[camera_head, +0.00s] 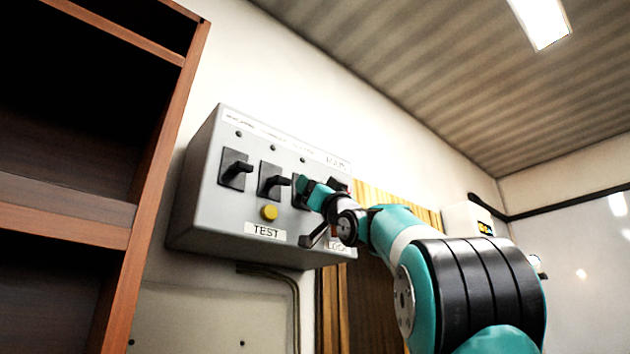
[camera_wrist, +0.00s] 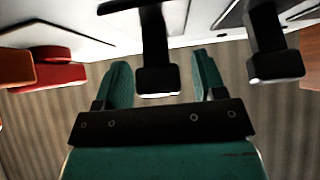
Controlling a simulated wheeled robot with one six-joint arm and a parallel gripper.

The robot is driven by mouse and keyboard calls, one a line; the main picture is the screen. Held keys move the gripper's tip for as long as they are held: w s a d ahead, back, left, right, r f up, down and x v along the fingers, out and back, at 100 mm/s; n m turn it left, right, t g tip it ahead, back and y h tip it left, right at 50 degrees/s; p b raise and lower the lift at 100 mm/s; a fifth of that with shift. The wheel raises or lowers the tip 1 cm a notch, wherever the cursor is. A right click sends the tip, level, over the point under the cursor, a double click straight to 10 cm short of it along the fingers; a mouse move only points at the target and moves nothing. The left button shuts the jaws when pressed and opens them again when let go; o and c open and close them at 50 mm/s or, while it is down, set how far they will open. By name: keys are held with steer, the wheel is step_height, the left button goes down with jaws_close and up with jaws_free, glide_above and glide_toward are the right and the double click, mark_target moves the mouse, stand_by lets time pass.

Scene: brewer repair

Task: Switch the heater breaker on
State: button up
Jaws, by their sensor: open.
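The grey breaker box (camera_head: 205,200) on the wall carries a row of black breakers. The left breaker (camera_head: 236,169) and the second breaker (camera_head: 272,182) show clearly with their levers. The third breaker (camera_head: 297,199) is partly hidden by my gripper (camera_head: 311,190). The labels above are too small to read, so I cannot tell which is the heater breaker. In the wrist view, my gripper (camera_wrist: 164,82) is open, with a black lever (camera_wrist: 158,80) between its teal fingers. Gaps show on both sides of the lever. Another black lever (camera_wrist: 276,64) stands to the right.
A yellow button (camera_head: 269,212) sits above a TEST label (camera_head: 266,231). A red part (camera_wrist: 45,72) is left of my fingers in the wrist view. A brown shelf (camera_head: 150,170) stands left of the box. A cable (camera_head: 285,276) runs below it.

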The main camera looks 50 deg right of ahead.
steer(key=c, duration=0.9)
steer(key=shift+r, duration=0.15)
steer(key=shift+r+g+p, duration=0.55)
steer(key=shift+g+p, duration=0.25)
steer(key=shift+p, duration=0.3)
steer(key=r+g+y+p, duration=0.1)
steer(key=g+p, duration=0.1)
steer(key=p, duration=0.1)
steer(key=shift+r+p, duration=0.2)
steer(key=shift+p, duration=0.1)
steer(key=shift+w+r+g+p, duration=0.1)
steer(key=shift+r+g+p, duration=0.1)
steer(key=shift+g+p, duration=0.65)
steer(key=shift+w+d+r+g+y+p, duration=0.15)
steer(key=shift+g+y+p, duration=0.25)
steer(key=shift+g, duration=0.45)
steer(key=shift+r+g, duration=0.1)
steer(key=shift+g, duration=0.2)
